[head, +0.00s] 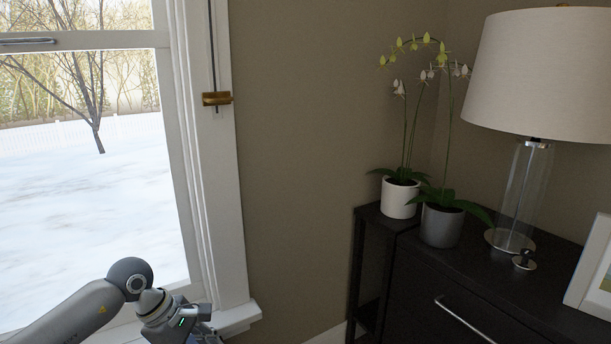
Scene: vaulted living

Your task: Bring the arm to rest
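My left arm comes in from the lower left, grey and bent at a round joint, in front of the window. Its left gripper (203,334) is at the bottom edge of the head view, mostly cut off. Its fingers cannot be made out, so I cannot tell whether it is open or shut, and no held thing shows. My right arm and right gripper are not in view.
A white-framed window (213,150) with its sill (236,317) is close to the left arm. A dark cabinet (455,275) at right bears a white orchid pot (399,199), a grey pot (441,226), a lamp (540,75) and a picture frame (592,268). Bare wall lies between.

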